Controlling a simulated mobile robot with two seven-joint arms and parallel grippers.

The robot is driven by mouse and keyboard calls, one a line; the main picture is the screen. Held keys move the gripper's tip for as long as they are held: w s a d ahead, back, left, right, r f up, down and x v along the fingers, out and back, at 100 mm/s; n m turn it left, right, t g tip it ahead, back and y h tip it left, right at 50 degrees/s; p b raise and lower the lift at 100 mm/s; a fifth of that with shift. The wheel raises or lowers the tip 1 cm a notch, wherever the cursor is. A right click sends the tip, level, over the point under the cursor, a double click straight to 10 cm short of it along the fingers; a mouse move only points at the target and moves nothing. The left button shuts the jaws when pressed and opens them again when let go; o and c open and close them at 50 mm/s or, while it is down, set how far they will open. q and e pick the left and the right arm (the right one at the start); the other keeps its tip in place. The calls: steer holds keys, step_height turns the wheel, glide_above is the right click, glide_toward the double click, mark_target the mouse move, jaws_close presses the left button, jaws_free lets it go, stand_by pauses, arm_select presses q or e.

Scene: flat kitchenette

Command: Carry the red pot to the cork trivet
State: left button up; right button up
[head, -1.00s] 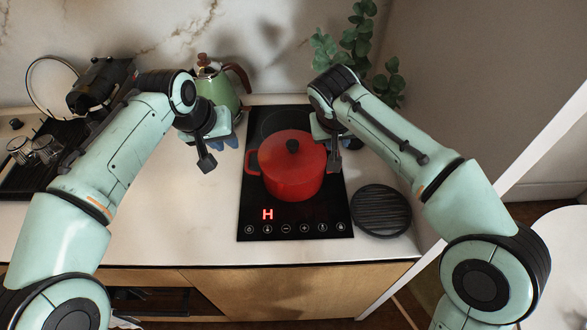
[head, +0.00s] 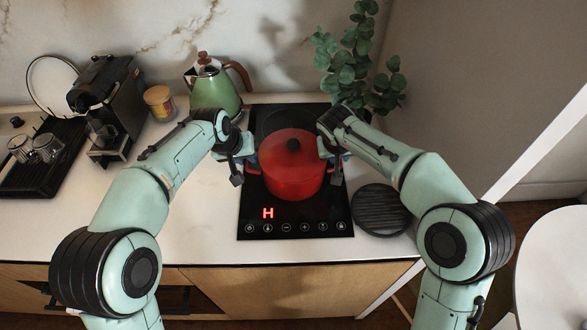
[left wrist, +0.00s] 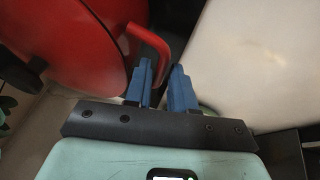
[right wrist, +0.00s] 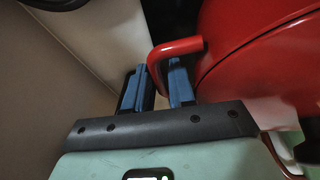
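The red pot (head: 290,180), lid on, stands upright on the black hob (head: 295,223). A round, dark, ribbed trivet (head: 380,212) lies on the counter right of the hob; it looks dark grey, and no cork-coloured trivet shows. My left gripper (left wrist: 160,75) has its blue fingers close on both sides of one pot handle (left wrist: 150,42). My right gripper (right wrist: 161,80) has its fingers likewise around the other handle (right wrist: 175,48). In the head view the fingertips are partly hidden by my wrists.
A green kettle (head: 213,88) stands behind my left wrist, beside a yellow jar (head: 159,103) and a coffee machine (head: 110,100). A leafy plant (head: 355,75) is behind my right arm. A wall borders the counter on the right. The trivet's top is bare.

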arm_select(q)
jaws_close()
arm_select(e)
jaws_close()
arm_select(q)
steer(key=shift+w+r, duration=0.1)
arm_select(e)
steer(key=shift+w+r, duration=0.1)
stand_by(1.1)
